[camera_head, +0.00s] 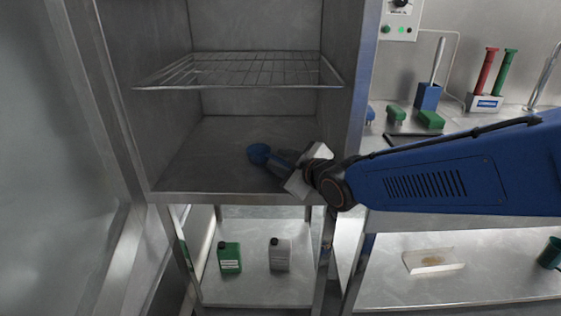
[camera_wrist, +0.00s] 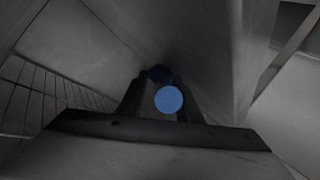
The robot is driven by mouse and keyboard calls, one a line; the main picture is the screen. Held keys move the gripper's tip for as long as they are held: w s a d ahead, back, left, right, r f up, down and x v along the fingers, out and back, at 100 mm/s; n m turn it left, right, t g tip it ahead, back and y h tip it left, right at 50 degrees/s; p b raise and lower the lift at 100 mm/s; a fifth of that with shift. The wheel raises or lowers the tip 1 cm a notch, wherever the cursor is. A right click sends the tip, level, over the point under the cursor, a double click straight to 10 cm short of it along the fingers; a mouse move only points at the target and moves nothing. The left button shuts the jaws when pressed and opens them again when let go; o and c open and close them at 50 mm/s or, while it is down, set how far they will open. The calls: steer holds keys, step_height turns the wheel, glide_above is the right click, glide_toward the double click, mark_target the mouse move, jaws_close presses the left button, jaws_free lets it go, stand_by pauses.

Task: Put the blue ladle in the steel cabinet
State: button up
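The blue ladle (camera_head: 259,153) is inside the lower compartment of the steel cabinet (camera_head: 215,160), below the wire shelf. Its round cup points left and its handle runs back to my gripper (camera_head: 285,172). My gripper reaches in from the right, past the cabinet's right side wall, and is shut on the ladle's handle. In the wrist view, a bright blue round part of the ladle (camera_wrist: 169,100) shows between the two dark fingers, with a darker blue part beyond. I cannot tell whether the ladle touches the compartment floor.
The wire shelf (camera_head: 240,70) spans the cabinet above the arm. The cabinet's open door (camera_head: 60,170) stands at the left. Green (camera_head: 229,257) and grey (camera_head: 280,254) bottles stand on the shelf underneath. A counter at the right holds a blue holder (camera_head: 428,97) and green-handled tools (camera_head: 431,120).

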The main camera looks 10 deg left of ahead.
steer(key=shift+r, duration=0.15)
steer(key=shift+s+d, duration=0.1)
steer(key=v, duration=1.1)
steer(key=shift+s+d, duration=0.25)
steer(key=shift+s+d+r, duration=0.1)
